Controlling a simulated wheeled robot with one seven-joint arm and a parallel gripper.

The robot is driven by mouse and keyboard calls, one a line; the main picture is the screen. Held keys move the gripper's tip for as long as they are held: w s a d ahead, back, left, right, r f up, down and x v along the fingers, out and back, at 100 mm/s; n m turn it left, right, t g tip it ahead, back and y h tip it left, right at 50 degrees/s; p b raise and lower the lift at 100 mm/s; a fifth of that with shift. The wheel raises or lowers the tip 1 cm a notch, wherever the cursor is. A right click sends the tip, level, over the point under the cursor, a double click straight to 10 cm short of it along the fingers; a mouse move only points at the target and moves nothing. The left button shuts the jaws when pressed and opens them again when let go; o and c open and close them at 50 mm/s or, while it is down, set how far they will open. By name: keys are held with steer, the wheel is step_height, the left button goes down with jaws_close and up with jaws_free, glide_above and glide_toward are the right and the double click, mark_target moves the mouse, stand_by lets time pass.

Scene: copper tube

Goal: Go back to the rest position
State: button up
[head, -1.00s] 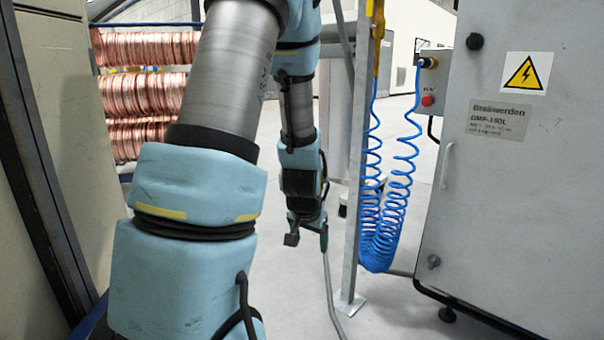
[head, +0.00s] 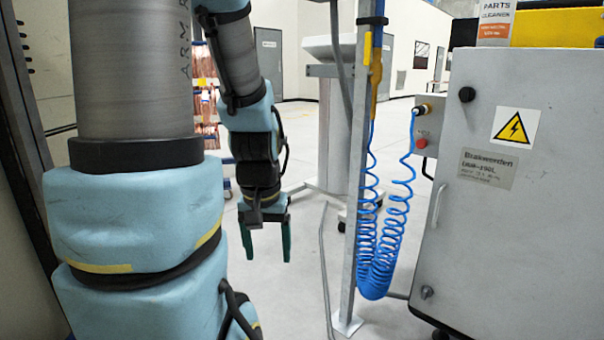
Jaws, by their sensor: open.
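My gripper (head: 266,240) hangs from the end of my arm in the head view, left of the middle. Its two dark green fingers point down and stand apart, with nothing between them. It is over the grey floor, left of the metal post. My arm fills the left side of the picture and hides what is behind it.
A metal post (head: 362,180) with a coiled blue air hose (head: 378,255) stands right of my gripper. A grey machine cabinet (head: 500,235) fills the right side. Copper coils (head: 204,105) show behind my arm. A pale stand (head: 338,125) is farther back. Grey floor lies open between.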

step_height(320, 180, up, 26)
steer(key=p, duration=2.4)
steer(key=shift+r, duration=0.25)
